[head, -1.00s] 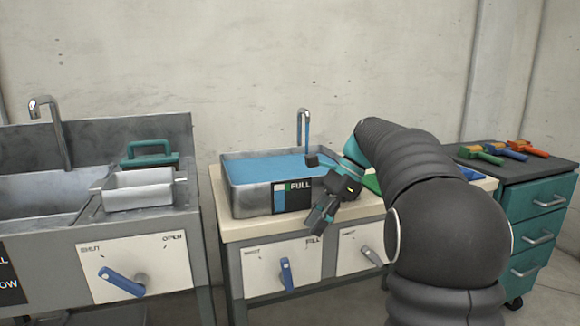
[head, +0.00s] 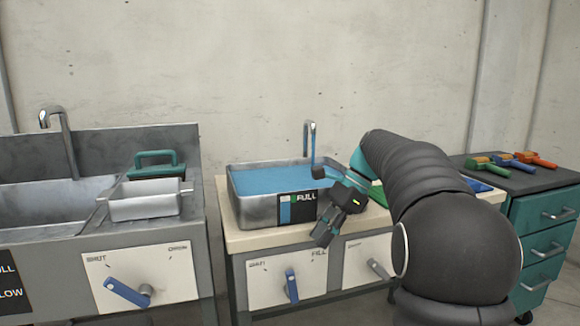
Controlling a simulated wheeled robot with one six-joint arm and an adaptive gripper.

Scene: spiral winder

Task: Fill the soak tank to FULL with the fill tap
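The grey metal soak tank (head: 255,210) stands on the middle bench and holds blue water (head: 270,180). The spout (head: 309,127) behind it has a blue stream running down into the tank. A gauge marked FULL (head: 297,208) is on the tank's front, with a blue bar and a green mark; the exact level is hard to read. The blue fill tap lever (head: 291,286) stands near upright on a panel marked SHUT and FILL, below the tank. My gripper (head: 321,203) is open and empty at the tank's front right corner, above the lever and apart from it.
A second panel with a grey lever (head: 378,268) is to the right. A sink (head: 40,210) with its own blue lever (head: 127,292) and a metal tray (head: 145,204) is at left. A teal drawer cabinet (head: 545,225) with several coloured tools is at right.

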